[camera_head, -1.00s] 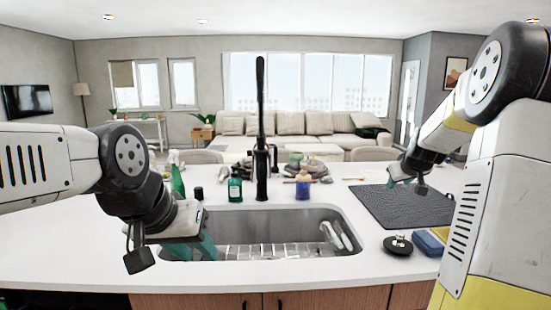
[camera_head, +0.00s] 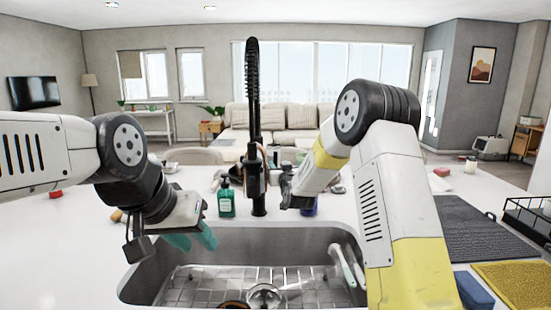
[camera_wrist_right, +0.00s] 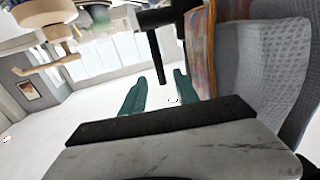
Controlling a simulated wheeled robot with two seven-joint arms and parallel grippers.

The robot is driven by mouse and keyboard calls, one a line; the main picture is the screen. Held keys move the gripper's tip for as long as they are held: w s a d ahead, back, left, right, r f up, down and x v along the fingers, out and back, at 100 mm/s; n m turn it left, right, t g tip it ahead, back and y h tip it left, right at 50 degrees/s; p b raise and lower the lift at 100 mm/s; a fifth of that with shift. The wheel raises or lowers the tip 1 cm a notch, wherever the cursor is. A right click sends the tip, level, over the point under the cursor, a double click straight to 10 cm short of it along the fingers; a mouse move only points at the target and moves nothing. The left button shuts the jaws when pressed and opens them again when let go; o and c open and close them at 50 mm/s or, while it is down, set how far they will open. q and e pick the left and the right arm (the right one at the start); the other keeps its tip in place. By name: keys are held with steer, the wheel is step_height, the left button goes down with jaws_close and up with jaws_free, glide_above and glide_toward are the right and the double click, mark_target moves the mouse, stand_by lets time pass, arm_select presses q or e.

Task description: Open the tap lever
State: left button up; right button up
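The black tap (camera_head: 258,130) stands upright behind the sink, and its lever is hard to make out in the head view. In the right wrist view a thin dark rod that looks like the tap lever (camera_wrist_right: 158,58) extends from a black crosspiece toward the gap between my fingers. My right gripper (camera_wrist_right: 158,92) is open, with two teal fingers apart and the rod's end near or between them; contact cannot be told. In the head view its fingers are hidden beside the tap's right side. My left gripper (camera_head: 194,240) is open and empty above the sink's left rim.
The sink (camera_head: 230,236) has a metal rack and brushes at its right. A dark mat (camera_head: 480,230) and yellow mat (camera_head: 515,285) lie at right.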

mark_target(276, 160)
steer(key=w, duration=0.3)
steer(key=w+a, duration=0.1)
steer(key=w, duration=0.3)
steer(key=shift+w+a, duration=0.2)
jaws_close()
stand_by(1.2)
